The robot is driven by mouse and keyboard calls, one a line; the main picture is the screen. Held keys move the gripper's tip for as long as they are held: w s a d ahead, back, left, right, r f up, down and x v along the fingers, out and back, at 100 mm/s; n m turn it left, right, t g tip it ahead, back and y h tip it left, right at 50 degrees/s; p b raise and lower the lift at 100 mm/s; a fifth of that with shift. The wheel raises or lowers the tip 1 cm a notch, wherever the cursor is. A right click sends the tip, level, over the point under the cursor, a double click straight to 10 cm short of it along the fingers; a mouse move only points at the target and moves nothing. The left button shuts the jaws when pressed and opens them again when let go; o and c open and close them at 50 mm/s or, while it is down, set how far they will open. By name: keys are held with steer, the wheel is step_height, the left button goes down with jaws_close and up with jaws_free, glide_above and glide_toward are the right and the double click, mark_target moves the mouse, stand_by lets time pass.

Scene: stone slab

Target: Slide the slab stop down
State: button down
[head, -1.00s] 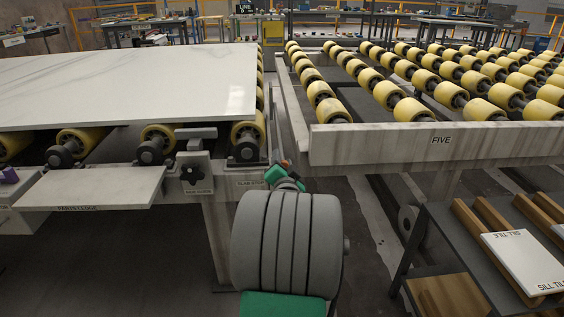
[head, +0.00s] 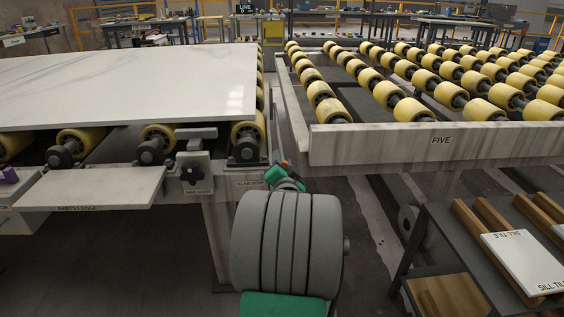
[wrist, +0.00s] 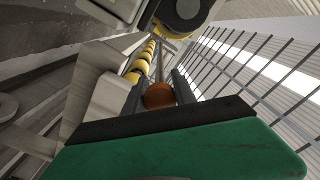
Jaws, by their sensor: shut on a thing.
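The slab stop's round orange-brown knob (wrist: 159,96) sits between the two dark fingers of my gripper (wrist: 157,88) in the wrist view. The gripper is shut on it. In the head view my gripper (head: 284,174) is at the right end of the roller table's front rail, beside the SLAB STOP label (head: 250,183). A small orange bit of the knob (head: 286,164) shows there; the rest of the stop is hidden behind my arm. The white stone slab (head: 140,85) lies flat on the rollers, its right edge near the table's right end.
A clamp-like fitting with a dark star knob (head: 193,174) stands left of the gripper, beside a pale shelf (head: 95,188). A cart (head: 470,250) with a SILL TILE stands at lower right.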

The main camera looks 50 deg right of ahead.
stand_by(0.4)
step_height(320, 180, down, 6)
steer(key=b, duration=0.5)
steer(key=shift+f, duration=0.1)
steer(key=c, duration=1)
jaws_free()
steer(key=shift+s, duration=0.1)
steer(key=p+v, duration=0.2)
steer(key=v, duration=0.5)
steer(key=shift+s+a, duration=0.2)
steer(key=shift+a, duration=0.1)
